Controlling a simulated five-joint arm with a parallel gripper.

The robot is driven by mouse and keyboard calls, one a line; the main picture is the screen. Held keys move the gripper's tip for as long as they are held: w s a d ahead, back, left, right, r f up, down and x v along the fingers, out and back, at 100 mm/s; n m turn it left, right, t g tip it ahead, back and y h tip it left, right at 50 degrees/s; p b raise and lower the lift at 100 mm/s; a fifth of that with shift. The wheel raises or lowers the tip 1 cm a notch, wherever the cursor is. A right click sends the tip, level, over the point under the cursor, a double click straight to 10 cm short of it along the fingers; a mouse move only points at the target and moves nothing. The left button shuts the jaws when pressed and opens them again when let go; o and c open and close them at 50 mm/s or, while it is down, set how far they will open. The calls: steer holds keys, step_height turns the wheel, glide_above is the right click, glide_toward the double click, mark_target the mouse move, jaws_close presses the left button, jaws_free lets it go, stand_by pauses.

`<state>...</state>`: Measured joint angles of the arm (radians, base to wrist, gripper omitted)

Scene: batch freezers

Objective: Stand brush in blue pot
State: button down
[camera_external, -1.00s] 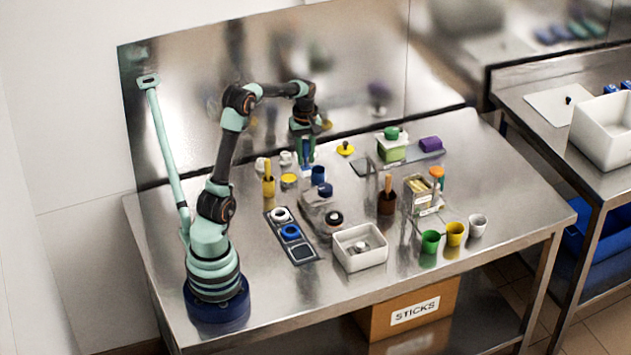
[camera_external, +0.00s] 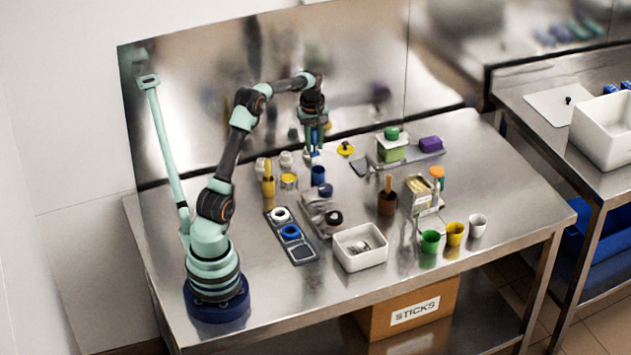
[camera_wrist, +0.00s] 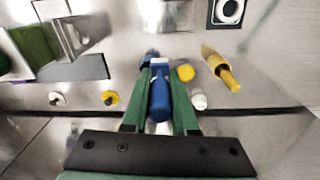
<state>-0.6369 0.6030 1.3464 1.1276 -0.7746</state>
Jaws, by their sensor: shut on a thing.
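My gripper (camera_external: 314,149) is shut on the blue brush (camera_external: 315,136) and holds it above the back of the steel table. In the wrist view the brush's blue handle (camera_wrist: 160,103) lies between the two green fingers, with a whitish part near the fingertips. The blue pot (camera_external: 318,176) stands upright on the table below and slightly in front of the gripper. In the wrist view, blue just beyond the fingertips (camera_wrist: 149,56) looks like the pot, mostly hidden by the gripper and brush. The brush is apart from the pot in the external view.
A yellow pot with a yellow brush (camera_external: 268,187), a small yellow pot (camera_external: 289,181) and white items stand left of the blue pot. A yellow knob (camera_external: 345,149) lies to the right. The metal backsplash is behind.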

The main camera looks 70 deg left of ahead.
steer(key=w+a+f, duration=0.3)
steer(key=a+f, duration=0.1)
steer(key=f, duration=0.2)
steer(key=shift+a+t, duration=0.2)
steer(key=shift+t, duration=0.1)
stand_by(0.3)
steer(key=shift+a+f, duration=0.1)
steer(key=shift+f, duration=0.25)
stand_by(1.3)
steer(key=shift+f, duration=0.35)
steer(key=shift+f, duration=0.3)
steer(key=shift+f, duration=0.35)
steer(key=shift+f, duration=0.7)
steer(key=shift+f, duration=0.25)
